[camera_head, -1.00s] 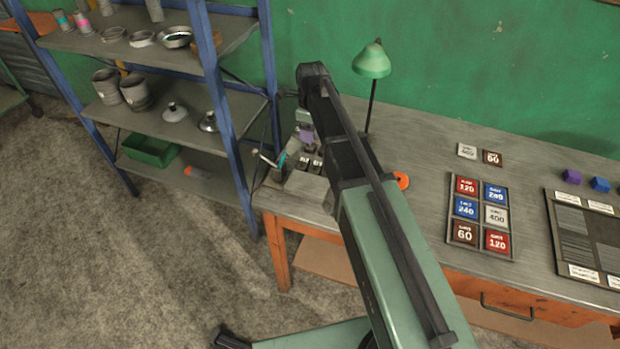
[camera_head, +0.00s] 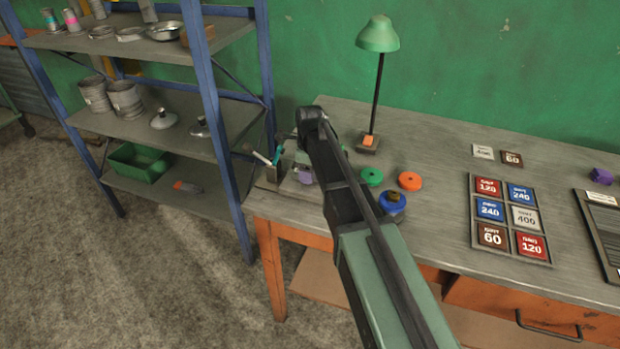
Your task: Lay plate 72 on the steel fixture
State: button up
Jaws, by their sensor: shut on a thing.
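My arm crosses the middle of the camera view. Its far end reaches over the left end of the bench (camera_head: 440,190). A pale green part and a purple part show just left of the arm's dark end, low over the bench corner, and look like my wrist. My fingers and anything between them are hidden or too small to make out. I cannot pick out plate 72 or the steel fixture; the bench corner under the wrist is mostly covered.
A pen holder (camera_head: 268,176) stands at the bench's left corner. A lamp (camera_head: 377,36), green disc (camera_head: 371,177), orange disc (camera_head: 410,181) and blue round item (camera_head: 391,203) are right of the arm. A grit-tile tray (camera_head: 508,258) lies farther right. A blue-framed shelf (camera_head: 212,105) stands left.

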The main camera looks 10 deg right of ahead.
jog(key=o, duration=1.4)
jog(key=shift+c, duration=0.2)
notch_tip(320, 180, up, 13)
jog(key=p, duration=1.3)
jog(key=s+n, duration=2.2)
jog(key=n, duration=0.2)
jog(key=shift+s+f+n+b, duration=0.3)
jog(key=shift+s+f+b, duration=0.05)
jog(key=shift+s+b, duration=0.1)
